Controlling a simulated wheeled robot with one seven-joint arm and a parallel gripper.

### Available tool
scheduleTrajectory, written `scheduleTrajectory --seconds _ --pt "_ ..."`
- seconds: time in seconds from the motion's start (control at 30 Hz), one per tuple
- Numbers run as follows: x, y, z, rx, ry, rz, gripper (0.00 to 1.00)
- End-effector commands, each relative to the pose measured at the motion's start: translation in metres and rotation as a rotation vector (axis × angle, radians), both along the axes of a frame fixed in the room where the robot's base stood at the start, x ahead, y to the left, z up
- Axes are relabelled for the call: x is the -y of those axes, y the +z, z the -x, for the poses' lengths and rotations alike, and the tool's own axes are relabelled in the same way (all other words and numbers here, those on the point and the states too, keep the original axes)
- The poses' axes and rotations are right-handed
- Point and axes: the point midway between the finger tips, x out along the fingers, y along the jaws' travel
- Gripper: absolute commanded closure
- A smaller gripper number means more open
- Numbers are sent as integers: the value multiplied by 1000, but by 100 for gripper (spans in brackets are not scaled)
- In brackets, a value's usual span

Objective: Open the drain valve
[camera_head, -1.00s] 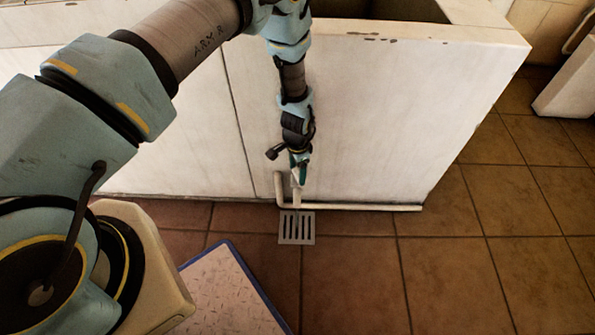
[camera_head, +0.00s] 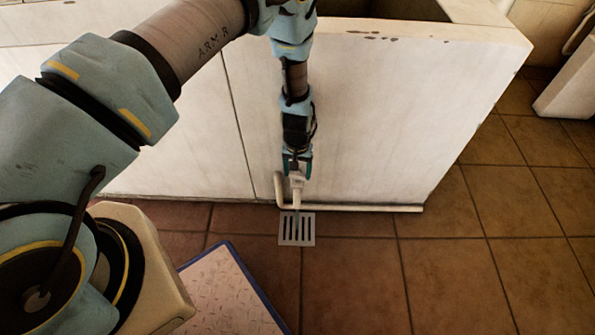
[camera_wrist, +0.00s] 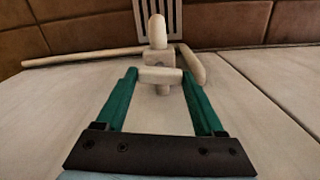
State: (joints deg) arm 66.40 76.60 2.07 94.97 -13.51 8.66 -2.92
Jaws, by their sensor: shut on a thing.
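The drain valve (camera_wrist: 157,56) is a pale, cream-coloured tap low on the white basin wall, with a short spout pointing towards the floor grate. Its crossbar handle (camera_wrist: 160,75) lies level across the wrist view, between the two green fingers of my gripper (camera_wrist: 159,76). The fingers close on the handle's two ends. In the head view, my gripper (camera_head: 297,168) reaches down along the wall to the valve (camera_head: 297,184), and partly hides it.
A slotted metal floor grate (camera_head: 297,229) lies just below the spout. A cream pipe (camera_head: 365,207) runs along the foot of the white wall (camera_head: 390,120). A blue-edged board (camera_head: 225,290) lies on the brown tiles, which are clear to the right.

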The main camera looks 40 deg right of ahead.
Motion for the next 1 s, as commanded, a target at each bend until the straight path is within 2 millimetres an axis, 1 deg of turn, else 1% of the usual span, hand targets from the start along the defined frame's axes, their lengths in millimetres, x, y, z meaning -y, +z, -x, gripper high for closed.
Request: scheduleTrajectory --seconds 0.2,0.4,0.93,0.97,1.0 --pt "1 1 0 1 117 1 86" --pt "1 1 0 1 175 1 86" --pt "1 1 0 0 199 1 86" --pt "1 1 0 0 199 1 28" --pt "1 1 0 0 199 1 23"
